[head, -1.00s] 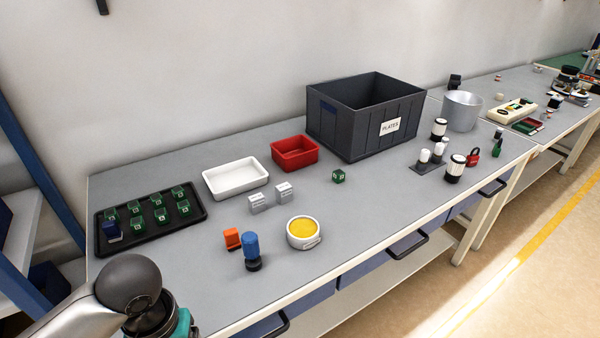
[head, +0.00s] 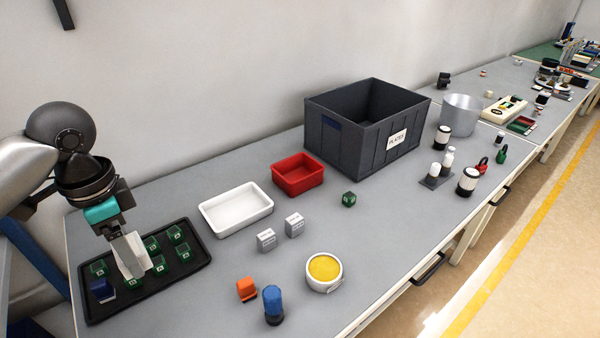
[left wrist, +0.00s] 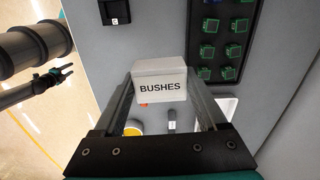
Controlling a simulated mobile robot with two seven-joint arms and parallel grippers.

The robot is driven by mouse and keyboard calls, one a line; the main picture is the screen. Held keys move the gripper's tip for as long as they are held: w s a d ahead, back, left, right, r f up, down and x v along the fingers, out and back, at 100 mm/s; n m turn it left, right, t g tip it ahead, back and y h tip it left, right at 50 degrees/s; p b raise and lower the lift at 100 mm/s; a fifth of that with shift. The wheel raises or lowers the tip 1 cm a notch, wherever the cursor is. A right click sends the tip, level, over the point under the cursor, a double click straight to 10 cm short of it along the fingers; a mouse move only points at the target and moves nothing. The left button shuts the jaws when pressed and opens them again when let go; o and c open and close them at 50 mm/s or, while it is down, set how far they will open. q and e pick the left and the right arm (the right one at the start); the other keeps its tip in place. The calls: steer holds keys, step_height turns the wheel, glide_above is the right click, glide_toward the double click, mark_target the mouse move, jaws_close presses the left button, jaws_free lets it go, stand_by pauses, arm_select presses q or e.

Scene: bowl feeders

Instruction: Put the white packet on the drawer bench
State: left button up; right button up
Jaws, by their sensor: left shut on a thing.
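The white packet (head: 131,256), labelled "BUSHES" in the left wrist view (left wrist: 160,82), is upright in my left gripper (head: 114,232). The gripper is shut on it, with one finger on each side. In the head view the packet shows in front of the black tray and hides part of it; its height above the bench is hard to tell.
A black tray (head: 196,268) holds several green pieces and a blue one. Nearby are a white bin (head: 236,222), a red bin (head: 299,187), small grey boxes (head: 267,240), an orange block (head: 246,289), a blue-topped item (head: 272,302) and a yellow-filled bowl (head: 324,268). Bare top lies in front of the white bin.

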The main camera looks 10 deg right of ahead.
mark_target(168, 314)
arm_select(q)
steer(key=shift+w+a+r+m, duration=0.2)
steer(key=shift+r+m, duration=0.1)
steer(key=shift+r, duration=0.15)
step_height(168, 314, down, 20)
steer(key=b, duration=0.5)
steer(key=shift+r, duration=0.2)
steer(key=shift+f, duration=0.25)
steer(key=o, duration=1.5)
steer(key=shift+f, duration=0.1)
step_height(168, 314, up, 12)
steer(key=p, duration=0.3)
